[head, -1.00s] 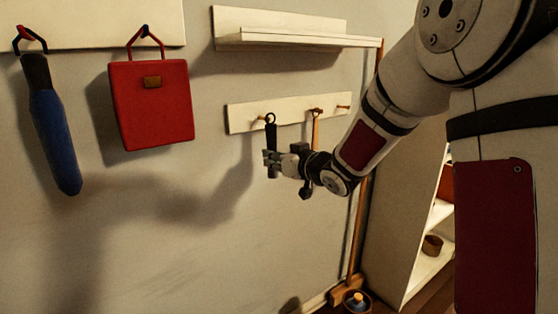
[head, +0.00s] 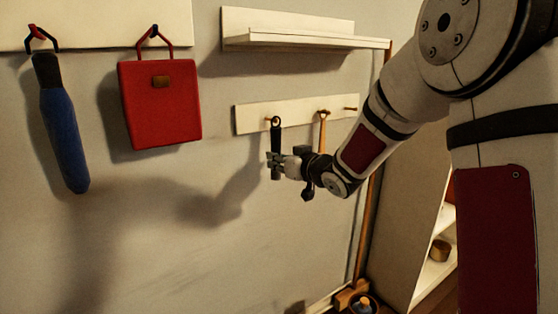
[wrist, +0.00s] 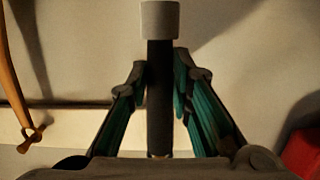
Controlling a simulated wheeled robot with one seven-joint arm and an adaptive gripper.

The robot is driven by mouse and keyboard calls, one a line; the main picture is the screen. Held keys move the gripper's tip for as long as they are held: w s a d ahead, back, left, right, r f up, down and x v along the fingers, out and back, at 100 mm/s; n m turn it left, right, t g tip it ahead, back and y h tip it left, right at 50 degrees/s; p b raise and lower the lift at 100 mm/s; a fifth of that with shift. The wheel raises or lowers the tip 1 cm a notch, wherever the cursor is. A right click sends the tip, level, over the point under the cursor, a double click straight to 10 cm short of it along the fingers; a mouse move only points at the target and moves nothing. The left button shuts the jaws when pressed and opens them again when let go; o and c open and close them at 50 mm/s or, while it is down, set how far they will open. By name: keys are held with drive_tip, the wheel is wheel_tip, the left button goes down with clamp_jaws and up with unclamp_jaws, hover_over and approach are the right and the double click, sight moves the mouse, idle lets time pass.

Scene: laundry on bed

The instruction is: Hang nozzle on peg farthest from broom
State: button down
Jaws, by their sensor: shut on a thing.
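The nozzle (head: 276,137) is a slim black piece with a ring at its top, held upright against the pale peg rail (head: 250,119). My gripper (head: 275,165) is shut on its lower part. In the wrist view the dark shaft and its grey end (wrist: 160,20) stand between my fingers (wrist: 160,95). The ring is at the left peg (head: 268,120); I cannot tell whether it is around the peg or just beside it. The right peg (head: 350,109) is bare. The broom (head: 365,225) stands upright at the right, partly hidden by my arm.
An orange-handled tool (head: 322,130) hangs on the middle peg, close to my wrist; it also shows in the wrist view (wrist: 12,75). A red bag (head: 160,105) and a blue item (head: 64,135) hang at the left. A shelf (head: 300,42) juts out above the rail.

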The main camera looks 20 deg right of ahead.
drive_tip(key=c, duration=1.4)
unclamp_jaws()
drive_tip(key=shift+o, duration=0.2)
